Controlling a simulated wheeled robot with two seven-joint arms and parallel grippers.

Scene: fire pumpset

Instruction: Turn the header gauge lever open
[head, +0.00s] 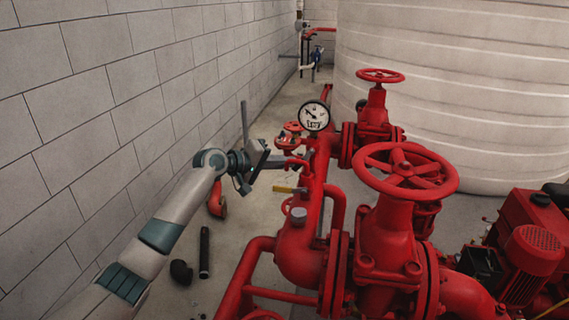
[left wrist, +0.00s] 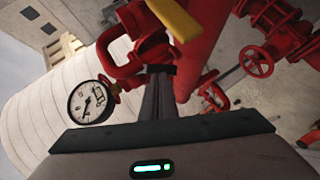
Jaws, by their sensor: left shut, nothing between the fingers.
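The header gauge (head: 313,116) is a round white dial on the red header pipe (head: 315,185); the gauge also shows in the left wrist view (left wrist: 90,102). A yellow lever (head: 288,190) sticks out to the left from the red pipework below the gauge. In the left wrist view the yellow lever (left wrist: 178,20) crosses the top edge, partly cut off. My left gripper (head: 288,162) is shut and empty, left of the header and a little above the yellow lever. Its closed fingers (left wrist: 160,72) point at the red pipework; contact cannot be told. My right gripper is out of view.
Large red valves with handwheels (head: 405,170) stand right of the header. A block wall (head: 90,130) runs along the left. A white tank (head: 460,90) fills the back right. A black pipe piece (head: 204,252) lies on the floor; the strip by the wall is mostly clear.

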